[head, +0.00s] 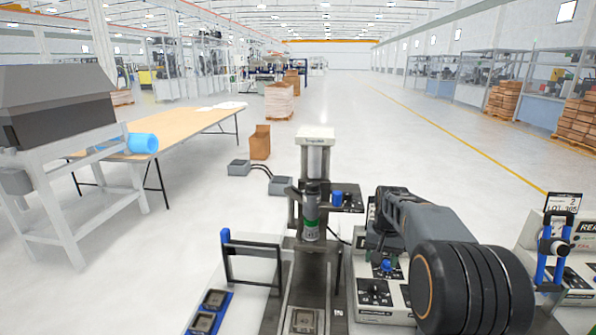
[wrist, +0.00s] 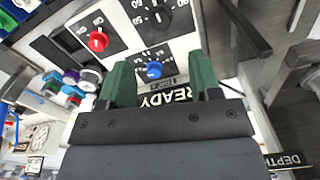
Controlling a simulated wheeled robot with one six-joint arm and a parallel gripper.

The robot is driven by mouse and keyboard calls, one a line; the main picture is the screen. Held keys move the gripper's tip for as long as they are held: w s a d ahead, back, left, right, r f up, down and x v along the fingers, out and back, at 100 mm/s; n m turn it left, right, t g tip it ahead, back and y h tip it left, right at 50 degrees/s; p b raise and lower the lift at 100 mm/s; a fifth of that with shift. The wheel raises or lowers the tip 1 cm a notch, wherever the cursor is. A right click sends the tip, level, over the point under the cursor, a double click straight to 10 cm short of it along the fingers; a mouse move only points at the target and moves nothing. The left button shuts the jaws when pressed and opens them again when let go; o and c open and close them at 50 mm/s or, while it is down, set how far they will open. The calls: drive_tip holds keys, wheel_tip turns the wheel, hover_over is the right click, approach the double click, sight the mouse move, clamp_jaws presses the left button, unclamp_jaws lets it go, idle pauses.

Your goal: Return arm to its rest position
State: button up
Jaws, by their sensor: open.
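My arm (head: 430,222) is dark grey with a black ribbed joint and reaches over a grey-white control panel (head: 378,300) at the lower right of the head view. My gripper (wrist: 160,66) shows in the wrist view with two green fingers apart and nothing held between them. A blue knob (wrist: 154,70) on the panel appears in the gap between the fingers; I cannot tell how far off it is. A blue knob also shows in the head view (head: 387,265), below the arm's end. The gripper itself is mostly hidden in the head view.
A red knob (wrist: 97,40) and a READY label (wrist: 167,97) show on the panel. A press-like station with a grey-green cylinder (head: 312,212) stands left of the arm. A wooden table (head: 190,130) stands farther back. Open floor lies beyond.

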drive_tip(key=s+a+n+t, duration=0.1)
drive_tip(key=s+a, duration=0.2)
drive_tip(key=s, duration=0.4)
drive_tip(key=s+a+r+n+t, duration=0.1)
drive_tip(key=s+a+n+t, duration=0.1)
drive_tip(key=s+a, duration=0.2)
drive_tip(key=s+a+r+n+t, duration=0.1)
drive_tip(key=s+a, duration=0.2)
drive_tip(key=s, duration=0.7)
drive_tip(key=shift+s+a+r+n, duration=0.15)
drive_tip(key=shift+s+r+n, duration=0.05)
drive_tip(key=shift+n, duration=0.1)
